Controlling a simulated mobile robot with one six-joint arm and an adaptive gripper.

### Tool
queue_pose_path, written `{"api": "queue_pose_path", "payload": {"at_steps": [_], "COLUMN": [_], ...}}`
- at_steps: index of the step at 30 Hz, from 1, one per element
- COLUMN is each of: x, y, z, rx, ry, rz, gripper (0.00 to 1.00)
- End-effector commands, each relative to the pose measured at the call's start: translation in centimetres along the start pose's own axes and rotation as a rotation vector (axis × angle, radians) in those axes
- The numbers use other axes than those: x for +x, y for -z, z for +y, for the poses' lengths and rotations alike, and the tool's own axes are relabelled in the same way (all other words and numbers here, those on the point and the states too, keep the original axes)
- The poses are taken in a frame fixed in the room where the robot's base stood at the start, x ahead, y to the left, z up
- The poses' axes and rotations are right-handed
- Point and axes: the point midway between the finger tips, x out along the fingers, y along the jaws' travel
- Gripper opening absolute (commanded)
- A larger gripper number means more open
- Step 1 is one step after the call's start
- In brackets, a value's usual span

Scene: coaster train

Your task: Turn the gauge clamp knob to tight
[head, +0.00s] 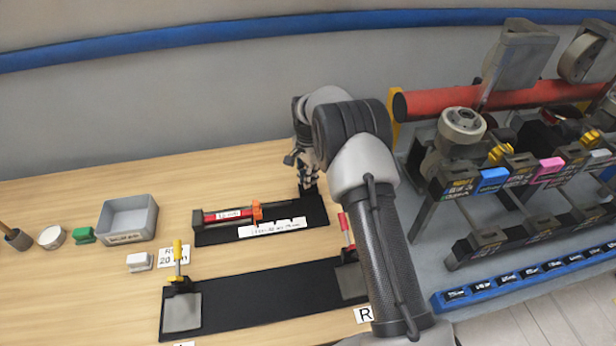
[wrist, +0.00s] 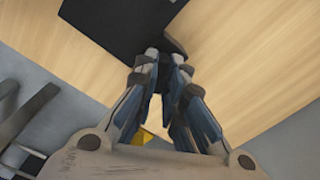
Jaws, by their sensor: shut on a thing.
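The gauge is a long black base (head: 312,209) on the wooden table in the head view, with a red bar (head: 228,214), an orange slider (head: 257,211) and a white scale strip (head: 272,228). My gripper (head: 307,184) points down at the base's right end. In the wrist view my gripper (wrist: 164,58) has its fingers close together on a small dark part at the end of the black base (wrist: 105,22). This part appears to be the clamp knob; the fingers mostly hide it, and I cannot read its turn or any tight mark.
A longer black fixture (head: 250,295) with yellow and red toggle handles lies in front. A grey bin (head: 128,218) and small blocks stand at left. A rack (head: 480,205) with wheels and a red tube (head: 490,98) crowds the right side. Bare table lies behind the gauge.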

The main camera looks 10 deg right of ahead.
Motion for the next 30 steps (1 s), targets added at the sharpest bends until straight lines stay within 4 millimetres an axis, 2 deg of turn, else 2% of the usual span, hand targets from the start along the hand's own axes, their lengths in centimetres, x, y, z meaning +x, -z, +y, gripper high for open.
{"api": "queue_pose_path", "payload": {"at_steps": [5, 6, 15, 25, 30], "x": [-0.1, -0.1, 0.0, -0.3, -2.5], "y": [0.0, 0.0, 0.0, 0.0, 0.1], "z": [0.0, 0.0, 0.0, 0.0, -0.1], "rx": [-0.001, -0.001, -0.001, -0.001, -0.001], "ry": [0.001, 0.001, 0.001, 0.001, 0.004], "rz": [0.001, 0.001, 0.0, 0.0, 0.002], "gripper": [0.0, 0.11, 0.3, 0.3, 0.3]}}
